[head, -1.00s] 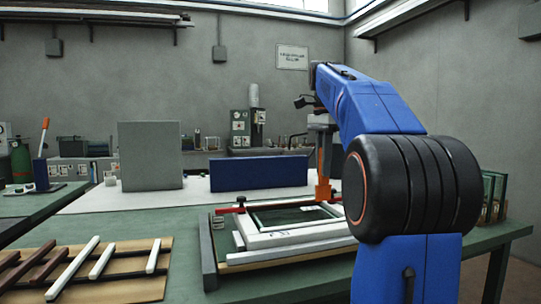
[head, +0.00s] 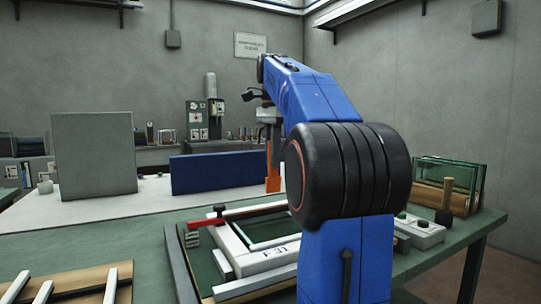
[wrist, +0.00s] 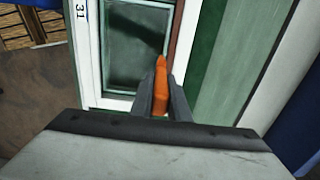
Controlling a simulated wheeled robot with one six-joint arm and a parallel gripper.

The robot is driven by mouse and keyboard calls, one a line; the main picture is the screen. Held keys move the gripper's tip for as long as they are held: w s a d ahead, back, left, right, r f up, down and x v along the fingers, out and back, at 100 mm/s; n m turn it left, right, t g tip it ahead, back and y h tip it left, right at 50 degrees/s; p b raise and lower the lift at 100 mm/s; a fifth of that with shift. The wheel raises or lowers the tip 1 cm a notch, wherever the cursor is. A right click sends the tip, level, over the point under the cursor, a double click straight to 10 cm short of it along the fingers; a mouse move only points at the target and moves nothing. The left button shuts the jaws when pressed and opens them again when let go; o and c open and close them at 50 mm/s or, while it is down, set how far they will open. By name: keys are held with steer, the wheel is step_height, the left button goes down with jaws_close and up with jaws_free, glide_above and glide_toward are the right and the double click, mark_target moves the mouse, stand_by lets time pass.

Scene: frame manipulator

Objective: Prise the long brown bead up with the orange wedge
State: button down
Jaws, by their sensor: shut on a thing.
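My gripper (wrist: 161,98) is shut on the orange wedge (wrist: 160,80), whose narrow tip points forward in the wrist view. The wedge also shows in the head view (head: 273,172), hanging below my wrist at the frame's far side. A long thin brown bead (wrist: 180,32) runs along the right edge of the glass pane (wrist: 135,45) in the wrist view. The white frame (head: 232,253), marked with a label, lies on the bench, partly hidden by my arm. The bead is not discernible in the head view.
A blue panel (head: 225,172) and a grey panel (head: 95,155) stand behind. Right are a button box (head: 420,233), a mallet (head: 446,195) and glass panes (head: 450,172). White strips (head: 112,287) lie front left.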

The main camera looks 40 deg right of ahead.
mark_target(272, 178)
steer(key=shift+f, duration=3.4)
steer(key=shift+w+d, duration=0.2)
steer(key=shift+w, duration=0.55)
steer(key=shift+s+a+r, duration=0.1)
steer(key=shift+s+a, duration=0.05)
steer(key=shift+s, duration=0.45)
steer(key=shift+r, duration=3.95)
